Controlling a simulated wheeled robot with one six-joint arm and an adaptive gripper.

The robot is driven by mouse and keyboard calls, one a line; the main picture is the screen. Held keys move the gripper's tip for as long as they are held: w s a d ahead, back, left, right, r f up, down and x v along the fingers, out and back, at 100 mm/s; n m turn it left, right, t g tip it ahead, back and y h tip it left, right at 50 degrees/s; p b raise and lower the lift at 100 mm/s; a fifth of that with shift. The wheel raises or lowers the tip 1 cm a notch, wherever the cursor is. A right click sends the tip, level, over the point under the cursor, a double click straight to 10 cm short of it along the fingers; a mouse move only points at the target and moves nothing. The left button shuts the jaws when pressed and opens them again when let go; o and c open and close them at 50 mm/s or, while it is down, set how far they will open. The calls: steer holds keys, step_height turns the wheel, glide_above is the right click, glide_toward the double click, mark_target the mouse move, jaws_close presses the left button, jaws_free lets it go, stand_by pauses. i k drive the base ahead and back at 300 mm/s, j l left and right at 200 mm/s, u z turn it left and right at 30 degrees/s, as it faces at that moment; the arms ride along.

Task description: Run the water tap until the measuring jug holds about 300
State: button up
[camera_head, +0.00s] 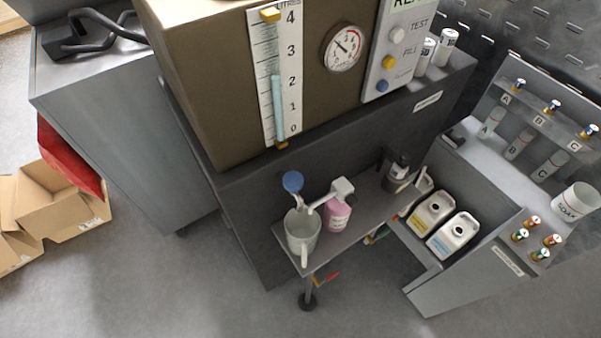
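The measuring jug (302,238) is a pale, cup-shaped vessel on the left end of a low grey shelf, with its handle toward the camera. I cannot read a scale or make out a water level in it. The water tap (292,182) has a round blue knob on a pale stem and stands just behind and above the jug's rim. I cannot see a stream of water. My gripper is not in view.
A pink bottle with a white pump (337,214) stands close right of the jug. Dark (397,172) and white containers (432,212) are farther right. A brown tank with a gauge (343,47) rises behind. Cardboard boxes (55,200) lie left; the floor in front is clear.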

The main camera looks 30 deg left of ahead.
mark_target(293, 182)
steer(key=u, duration=1)
